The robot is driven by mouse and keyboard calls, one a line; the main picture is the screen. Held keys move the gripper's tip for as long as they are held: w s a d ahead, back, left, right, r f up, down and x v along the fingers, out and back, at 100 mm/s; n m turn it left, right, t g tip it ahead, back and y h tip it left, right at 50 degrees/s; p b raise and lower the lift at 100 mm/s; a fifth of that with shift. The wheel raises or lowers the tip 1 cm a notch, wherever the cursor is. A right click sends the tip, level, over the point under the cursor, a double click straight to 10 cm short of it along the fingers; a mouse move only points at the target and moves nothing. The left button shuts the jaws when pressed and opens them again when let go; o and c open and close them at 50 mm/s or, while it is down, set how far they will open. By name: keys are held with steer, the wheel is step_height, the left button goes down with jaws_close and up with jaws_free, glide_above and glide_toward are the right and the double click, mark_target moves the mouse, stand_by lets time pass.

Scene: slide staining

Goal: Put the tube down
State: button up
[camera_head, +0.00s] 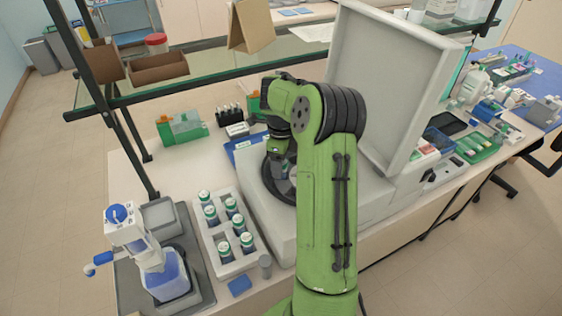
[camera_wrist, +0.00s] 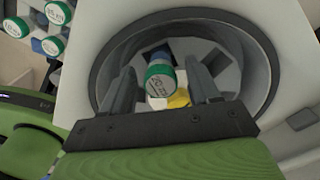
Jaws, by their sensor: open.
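A tube with a green and white cap (camera_wrist: 160,80) is in the round dark chamber (camera_wrist: 101,72) of a grey machine in the wrist view. The tube stands between the two fingers of my gripper (camera_wrist: 162,88), with a visible gap on each side. My gripper is open and reaches down into the chamber. A yellow part (camera_wrist: 178,98) shows beside the tube. In the head view my arm covers much of the chamber (camera_head: 283,188), and the tube is hidden there.
The machine's lid (camera_head: 385,85) stands raised behind my arm. A white rack (camera_head: 222,262) with several green-capped tubes stands to the left. A bottle-top dispenser (camera_head: 165,275) is at the front left. A glass shelf (camera_head: 200,68) runs above the bench.

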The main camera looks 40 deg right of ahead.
step_height(320, 180, up, 13)
steer(key=p, duration=0.3)
steer(key=s+a+r+n+h, duration=0.1)
steer(key=s+a+r+n, duration=0.1)
steer(key=a+r+n, duration=0.4)
steer(key=s+a+r+n+t+h, duration=0.1)
steer(key=s+a+n, duration=0.1)
steer(key=a+n, duration=0.25)
steer(key=s+a+r+n+t, duration=0.1)
steer(key=s+a+r+n, duration=0.15)
steer(key=a+n, duration=0.2)
steer(key=s+a+f+n+t+y, duration=0.2)
steer(key=s+a+f+n, duration=0.3)
steer(key=s+a+n, duration=0.6)
steer(key=s+n+t, duration=0.1)
steer(key=s+n, duration=0.1)
steer(key=n, duration=0.2)
steer(key=shift+s+t, duration=0.3)
steer(key=shift+s, duration=0.05)
step_height(320, 180, down, 2)
steer(key=b, duration=0.2)
steer(key=shift+f+b, duration=0.2)
steer(key=shift+b, duration=0.15)
